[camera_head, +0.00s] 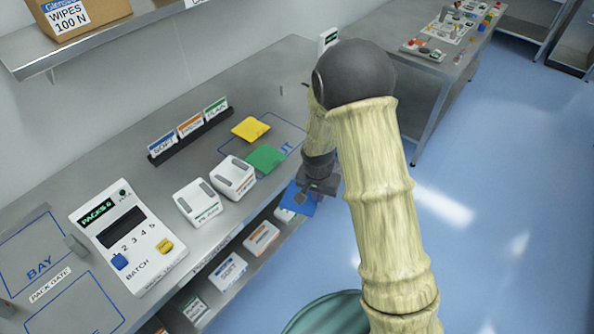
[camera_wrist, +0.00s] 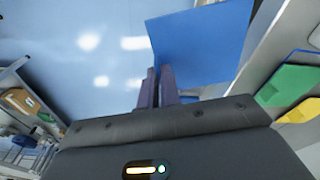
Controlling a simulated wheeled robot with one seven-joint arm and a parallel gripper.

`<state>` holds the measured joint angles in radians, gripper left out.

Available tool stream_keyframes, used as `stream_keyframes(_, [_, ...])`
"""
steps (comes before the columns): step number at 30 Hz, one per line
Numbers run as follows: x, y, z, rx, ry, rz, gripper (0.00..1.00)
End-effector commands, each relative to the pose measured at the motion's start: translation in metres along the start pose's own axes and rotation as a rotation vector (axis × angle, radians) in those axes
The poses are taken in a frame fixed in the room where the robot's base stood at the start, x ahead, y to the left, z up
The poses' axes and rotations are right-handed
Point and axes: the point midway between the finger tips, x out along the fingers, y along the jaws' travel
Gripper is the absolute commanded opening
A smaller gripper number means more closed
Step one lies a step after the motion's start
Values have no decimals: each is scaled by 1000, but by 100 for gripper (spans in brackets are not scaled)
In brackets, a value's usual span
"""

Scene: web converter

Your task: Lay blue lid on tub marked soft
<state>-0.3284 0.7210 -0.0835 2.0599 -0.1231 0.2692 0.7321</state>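The blue lid (camera_head: 300,199) is a flat square plate held out past the front edge of the bench. It fills the upper middle of the wrist view (camera_wrist: 205,45). My gripper (camera_head: 318,188) is shut on one edge of it; the dark fingers (camera_wrist: 156,88) meet at the lid. Two white tubs with grey tops stand on the bench, one with a green-edged label (camera_head: 198,204) and one with an orange-edged label (camera_head: 234,180). A blue-edged pack (camera_head: 228,270) on the lower shelf seems to read SOFT. I cannot make out a tub marked soft on the bench.
A green lid (camera_head: 265,158) and a yellow lid (camera_head: 250,128) lie on the bench behind the tubs. A rack of label cards (camera_head: 190,133) stands behind them. A counter box (camera_head: 127,235) is at the left. Open floor (camera_head: 510,210) lies to the right.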

Motion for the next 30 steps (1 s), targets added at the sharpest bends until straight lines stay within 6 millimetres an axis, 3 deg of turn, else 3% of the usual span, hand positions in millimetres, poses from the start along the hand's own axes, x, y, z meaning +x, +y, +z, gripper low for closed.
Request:
stream_keyframes(8, [48,15,-4,-62,-3,0,0])
stream_keyframes(14, [101,36,-2,-132,-8,-6,0])
stream_keyframes(24, [214,91,27,-292,-13,-42,0])
stream_keyframes(30, [244,106,41,-340,-6,-59,0])
